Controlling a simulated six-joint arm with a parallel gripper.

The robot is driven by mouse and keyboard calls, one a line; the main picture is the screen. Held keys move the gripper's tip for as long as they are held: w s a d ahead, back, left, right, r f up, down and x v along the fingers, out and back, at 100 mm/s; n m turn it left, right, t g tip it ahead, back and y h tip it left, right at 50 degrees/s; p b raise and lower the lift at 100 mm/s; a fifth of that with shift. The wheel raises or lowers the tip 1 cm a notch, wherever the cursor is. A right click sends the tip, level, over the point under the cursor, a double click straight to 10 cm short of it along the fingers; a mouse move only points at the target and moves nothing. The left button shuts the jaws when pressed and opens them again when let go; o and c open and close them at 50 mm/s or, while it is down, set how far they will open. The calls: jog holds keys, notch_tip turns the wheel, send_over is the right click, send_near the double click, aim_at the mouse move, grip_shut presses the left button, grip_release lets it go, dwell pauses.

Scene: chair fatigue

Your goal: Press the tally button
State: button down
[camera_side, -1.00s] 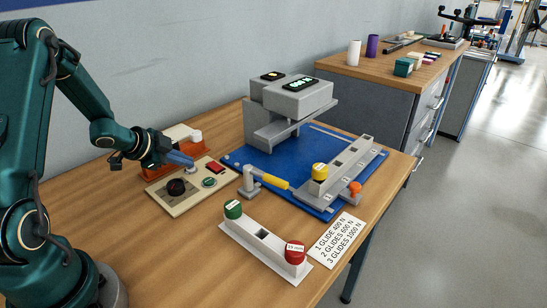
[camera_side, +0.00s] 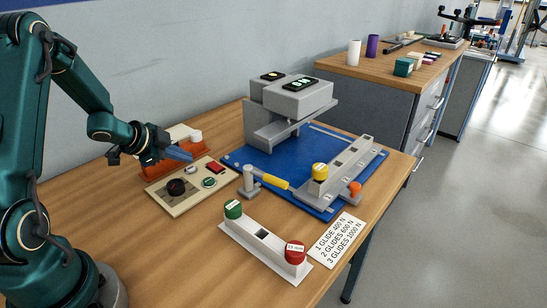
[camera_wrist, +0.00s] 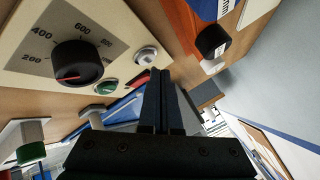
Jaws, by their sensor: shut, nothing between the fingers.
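A beige control panel (camera_side: 178,205) lies on the bench in front of my arm. It carries a black dial (camera_side: 176,187), a green button (camera_side: 209,182), a red switch (camera_side: 216,168) and a small silver button (camera_side: 191,169). No label marks which is the tally button. My gripper (camera_side: 183,155) is shut and empty, a little above and behind the silver button, apart from it. In the wrist view my closed fingers (camera_wrist: 160,75) point past the silver button (camera_wrist: 147,55); the dial (camera_wrist: 77,62) and green button (camera_wrist: 107,87) are to the left.
An orange tray (camera_side: 146,169) sits just behind the panel. A blue mat (camera_side: 265,162) bears a grey machine with displays (camera_side: 300,97), a yellow-handled tool (camera_side: 272,181) and a slotted grey rail (camera_side: 348,165). A white holder (camera_side: 262,250) with green and red pieces stands in front.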

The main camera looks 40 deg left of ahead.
aim_at(187, 170)
jog(key=shift+r, duration=0.15)
notch_tip(187, 170, up, 5)
jog(key=shift+f, duration=0.1)
dwell(0.5)
dwell(0.4)
jog(key=shift+w+d, duration=0.1)
jog(key=w+d+r+n+t+y, duration=0.1)
jog(key=d+r+t, duration=0.1)
jog(key=d+r, duration=0.45)
jog(key=w+d+r+n+t+y, duration=0.15)
jog(key=d+r, duration=0.25)
jog(key=r, duration=0.5)
jog(key=s+d+f+n+g+h, duration=0.1)
jog(key=s+d+f+n+g, duration=0.1)
jog(key=s, duration=0.7)
jog(key=s+d+f+n+g+h, duration=0.2)
jog(key=s+d+f+g, duration=0.3)
jog(key=s+d, duration=0.4)
jog(key=shift+s+f+n, duration=0.4)
jog(key=shift+s+n, duration=0.35)
